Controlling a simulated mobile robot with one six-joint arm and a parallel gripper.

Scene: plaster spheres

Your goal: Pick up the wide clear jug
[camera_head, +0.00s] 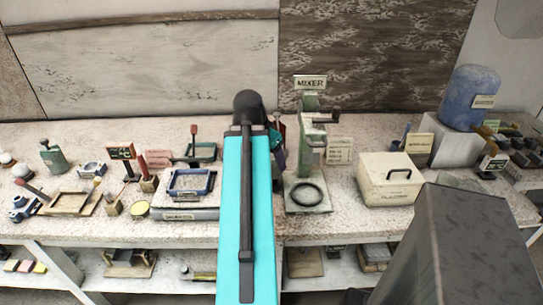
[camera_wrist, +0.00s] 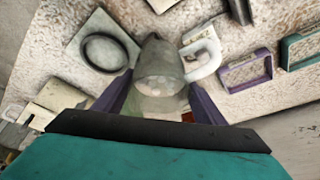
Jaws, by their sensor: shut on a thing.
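The wide clear jug (camera_wrist: 160,68) is a see-through, greyish vessel in the middle of the wrist view. My gripper (camera_wrist: 161,92) has its two purple fingers on either side of the jug and is shut on it. The wrist view looks steeply down, and I cannot tell whether the jug touches the bench. In the head view my teal arm covers the jug, and only a sliver of my gripper (camera_head: 278,155) shows past the arm's right edge.
A green mixer (camera_head: 308,135) with a black ring (camera_head: 307,195) on its base stands close right of my arm. A cream lidded box (camera_head: 390,178) is farther right. A blue-framed tray (camera_head: 191,182) is left. In the wrist view, a white looped object (camera_wrist: 202,52) sits close beside the jug.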

